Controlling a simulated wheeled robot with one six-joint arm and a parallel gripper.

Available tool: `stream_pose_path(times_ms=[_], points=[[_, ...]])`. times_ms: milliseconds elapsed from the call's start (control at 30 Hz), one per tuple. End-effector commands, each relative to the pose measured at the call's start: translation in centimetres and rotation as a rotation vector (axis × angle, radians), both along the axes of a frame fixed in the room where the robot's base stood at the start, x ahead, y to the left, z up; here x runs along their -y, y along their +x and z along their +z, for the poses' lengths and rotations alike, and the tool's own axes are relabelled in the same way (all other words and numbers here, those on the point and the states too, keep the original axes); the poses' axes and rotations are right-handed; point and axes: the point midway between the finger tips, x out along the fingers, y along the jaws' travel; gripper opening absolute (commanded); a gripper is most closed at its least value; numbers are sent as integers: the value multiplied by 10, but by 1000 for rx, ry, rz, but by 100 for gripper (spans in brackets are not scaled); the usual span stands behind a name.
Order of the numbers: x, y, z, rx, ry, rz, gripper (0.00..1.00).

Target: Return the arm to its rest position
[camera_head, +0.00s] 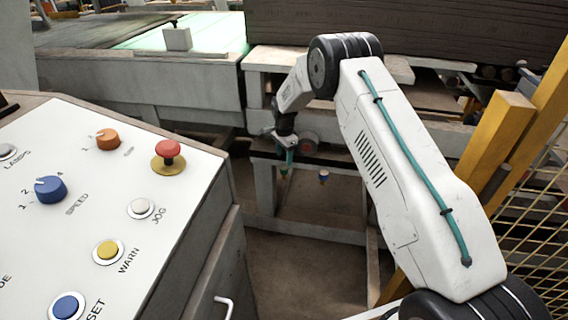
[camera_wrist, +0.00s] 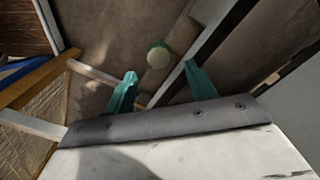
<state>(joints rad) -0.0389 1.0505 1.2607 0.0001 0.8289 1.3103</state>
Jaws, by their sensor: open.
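My gripper (camera_wrist: 160,90) has two teal fingers that stand apart in the wrist view, with nothing held between them. In the head view my white arm reaches up from the lower right, bends at a dark joint and comes down to the gripper (camera_head: 304,174), right of the control panel and in front of the grey frame. The arm hides part of the frame and of the yellow post behind it.
A control panel (camera_head: 110,220) with a red mushroom button (camera_head: 168,152) and several knobs fills the left. A grey machine frame (camera_head: 265,185) stands behind the gripper. A yellow post (camera_head: 495,135) and mesh fence (camera_head: 540,215) stand at right. Bare floor (camera_head: 300,280) shows below.

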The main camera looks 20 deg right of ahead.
Motion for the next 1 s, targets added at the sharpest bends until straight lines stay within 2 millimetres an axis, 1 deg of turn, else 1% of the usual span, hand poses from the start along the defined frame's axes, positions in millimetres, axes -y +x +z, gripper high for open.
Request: stream_pose_path(times_ms=[33,200,633,767,833,867,900,933,967,1000], points=[[0,0,7,2,1,0,56],[0,0,18,1,0,0,56],[0,0,18,0,0,5,56],[0,-2,18,-9,0,72,56],[0,-12,13,-40,1,146,56],[1,-21,8,-66,3,185,56],[1,-36,0,-104,7,235,56],[2,-47,1,-129,12,281,56],[3,-59,6,-151,19,328,56],[3,-72,17,-172,26,384,56]])
